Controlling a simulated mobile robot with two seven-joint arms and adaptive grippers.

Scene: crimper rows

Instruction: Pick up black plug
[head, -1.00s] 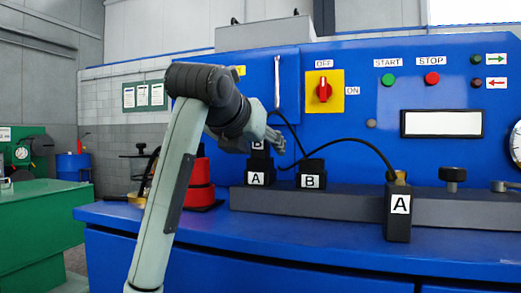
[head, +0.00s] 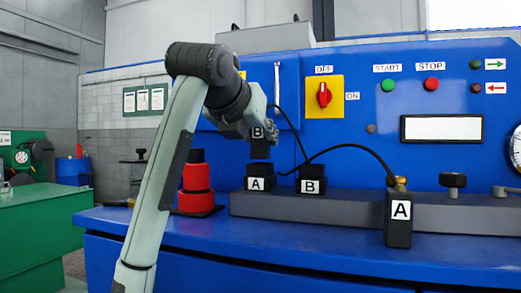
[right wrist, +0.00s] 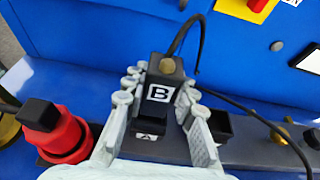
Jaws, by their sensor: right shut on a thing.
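The black plug (head: 260,149) has a white B label and a black cable leaving its top. My right gripper (head: 272,128) is shut on it, and its fingers partly cover it in the head view. In the right wrist view the plug (right wrist: 158,109) sits upright between the two fingers (right wrist: 158,84). In the head view the plug is just above the black socket labelled A (head: 258,178), with a narrow gap between them. The socket labelled B (head: 311,180) stands to the right and looks empty. My left gripper is not in view.
Another black plug, labelled A (head: 399,222), stands at the front right of the blue bench (head: 330,233). A grey rail (head: 350,204) runs behind it. A red stacked part (head: 196,186) stands left of the sockets. The switch panel (head: 350,120) rises behind.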

